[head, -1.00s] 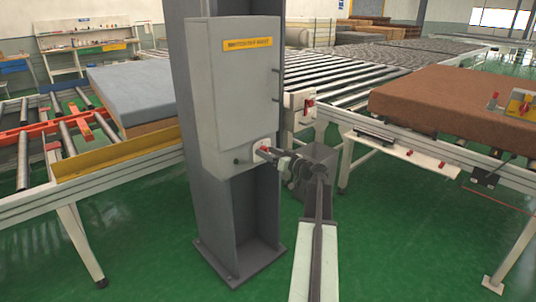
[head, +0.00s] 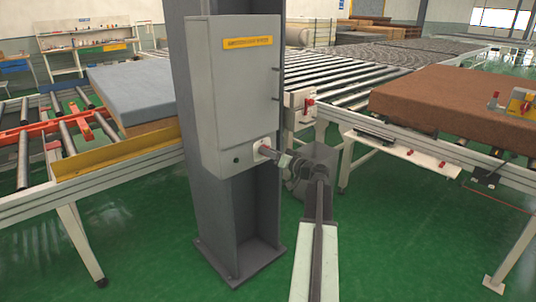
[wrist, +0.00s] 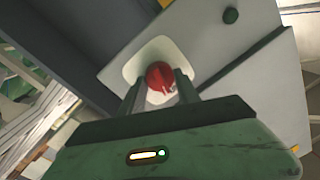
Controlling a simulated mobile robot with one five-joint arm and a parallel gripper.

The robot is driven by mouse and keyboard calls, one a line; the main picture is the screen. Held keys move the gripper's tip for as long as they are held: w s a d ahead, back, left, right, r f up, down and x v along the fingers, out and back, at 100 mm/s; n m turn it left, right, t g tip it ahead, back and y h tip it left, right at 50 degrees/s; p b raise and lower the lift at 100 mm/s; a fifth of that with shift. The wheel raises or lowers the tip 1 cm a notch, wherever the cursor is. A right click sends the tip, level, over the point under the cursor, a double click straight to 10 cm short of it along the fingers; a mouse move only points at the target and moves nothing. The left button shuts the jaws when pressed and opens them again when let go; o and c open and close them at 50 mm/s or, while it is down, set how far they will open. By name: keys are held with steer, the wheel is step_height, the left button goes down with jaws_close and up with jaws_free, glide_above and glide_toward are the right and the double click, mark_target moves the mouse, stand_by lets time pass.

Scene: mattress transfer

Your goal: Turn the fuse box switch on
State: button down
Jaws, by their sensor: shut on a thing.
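The grey fuse box (head: 232,95) is mounted on a dark upright post, with a yellow label near its top. Its red switch (wrist: 160,76) sits on a white plate (wrist: 192,48) at the box's lower right corner in the head view. My gripper (wrist: 158,84) has one finger on each side of the red switch and is shut on it. In the head view my gripper (head: 271,152) reaches the plate from the right and hides most of the switch. The switch's exact angle is hard to read.
A dark green button (wrist: 230,15) is on the box near the switch. A brown mattress (head: 455,98) lies on the conveyor at right, and a grey-blue one (head: 130,85) at left. Green floor is open in front.

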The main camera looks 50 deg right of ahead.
steer(key=shift+f+m+t+h+b, duration=0.15)
steer(key=shift+m+h+b, duration=0.25)
steer(key=shift+m, duration=3.6)
steer(key=shift+f+m+t+h+b, duration=0.15)
steer(key=shift+m+h+b, duration=0.25)
steer(key=shift+m, duration=3.6)
steer(key=shift+r, duration=0.1)
steer(key=c, duration=0.9)
jaws_free()
